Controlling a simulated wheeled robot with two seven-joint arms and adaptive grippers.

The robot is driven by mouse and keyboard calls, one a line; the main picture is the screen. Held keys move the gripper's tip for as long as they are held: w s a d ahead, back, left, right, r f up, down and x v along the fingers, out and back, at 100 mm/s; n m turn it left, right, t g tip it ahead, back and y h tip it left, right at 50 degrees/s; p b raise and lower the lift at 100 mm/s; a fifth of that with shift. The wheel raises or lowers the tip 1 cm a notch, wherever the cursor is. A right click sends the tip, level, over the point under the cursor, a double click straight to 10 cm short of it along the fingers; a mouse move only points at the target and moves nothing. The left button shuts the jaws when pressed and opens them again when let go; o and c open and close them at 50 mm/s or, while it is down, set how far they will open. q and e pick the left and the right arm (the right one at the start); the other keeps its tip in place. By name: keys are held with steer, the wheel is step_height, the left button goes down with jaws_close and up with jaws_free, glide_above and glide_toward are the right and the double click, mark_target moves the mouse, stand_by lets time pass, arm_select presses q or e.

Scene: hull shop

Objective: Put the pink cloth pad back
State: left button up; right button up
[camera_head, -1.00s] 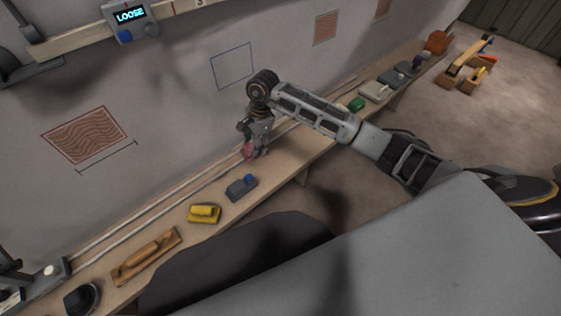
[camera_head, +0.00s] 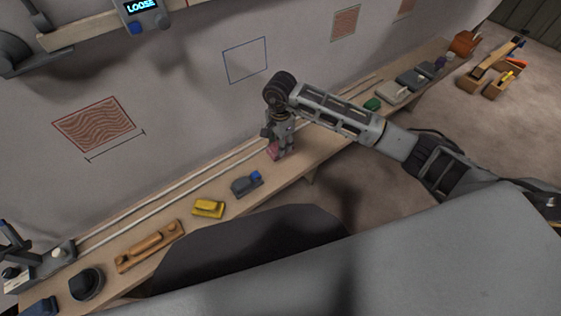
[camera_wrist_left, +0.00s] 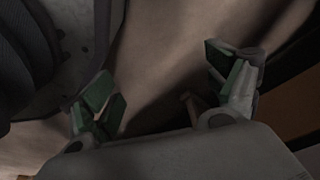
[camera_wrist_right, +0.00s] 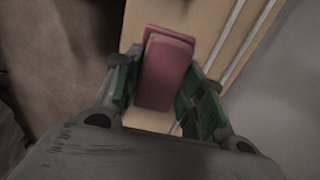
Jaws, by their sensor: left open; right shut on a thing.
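The pink cloth pad (camera_wrist_right: 168,68) is between the green-lined fingers of my right gripper (camera_wrist_right: 158,95), which is shut on it. In the head view the pad (camera_head: 273,150) shows as a small pink patch, partly hidden by my right gripper (camera_head: 280,148), at the long wooden shelf. I cannot tell whether the pad touches the shelf. My left gripper (camera_wrist_left: 165,105) shows only in its own wrist view, open with its fingers wide apart and nothing between them.
The wooden shelf (camera_head: 225,205) runs along the wall. On it are a blue-grey block (camera_head: 246,184), a yellow block (camera_head: 208,208), a wooden tool (camera_head: 150,247) and a black round thing (camera_head: 87,284). A green thing (camera_head: 372,104) and a grey block (camera_head: 394,93) stand farther right.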

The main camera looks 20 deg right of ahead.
step_height(320, 180, down, 5)
steer(key=shift+s+r, duration=0.1)
steer(key=shift+r, duration=0.1)
steer(key=shift+f, duration=0.45)
arm_select(q)
steer(key=shift+w+d+r, duration=0.35)
steer(key=shift+w+r, duration=0.1)
steer(key=shift+r, duration=0.3)
steer(key=shift+s+f, duration=0.1)
steer(key=shift+s, duration=0.05)
arm_select(e)
steer(key=shift+f, duration=0.25)
steer(key=shift+f+b, duration=0.4)
steer(key=shift+f, duration=1.25)
arm_select(q)
steer(key=shift+s+d+r, duration=0.1)
steer(key=shift+d+r, duration=0.1)
steer(key=shift+r, duration=0.25)
steer(key=shift+r, duration=0.1)
